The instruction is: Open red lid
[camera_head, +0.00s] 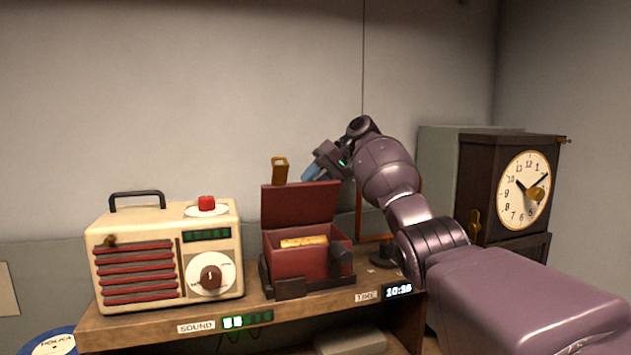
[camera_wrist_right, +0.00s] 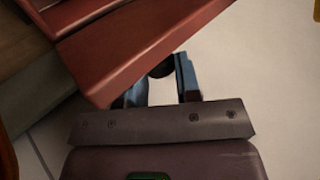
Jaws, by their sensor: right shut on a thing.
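The red lid (camera_head: 300,203) stands raised, close to upright, at the back of the red box (camera_head: 297,267). A brass catch (camera_head: 280,170) sticks up at its top edge. The box is open and holds a row of cream cards (camera_head: 303,242). My right gripper (camera_head: 313,174) is at the lid's upper right corner, shut on the lid; the exact contact is partly hidden. In the right wrist view, the blue fingers (camera_wrist_right: 162,88) have a gap between them, and a red panel edge (camera_wrist_right: 130,50) covers part of one. My left gripper is not in view.
A cream radio (camera_head: 165,255) with a red button stands left of the box. A dark clock (camera_head: 510,190) stands at the right, beyond my right arm. The wooden shelf (camera_head: 150,325) has a narrow front edge. The wall above is clear.

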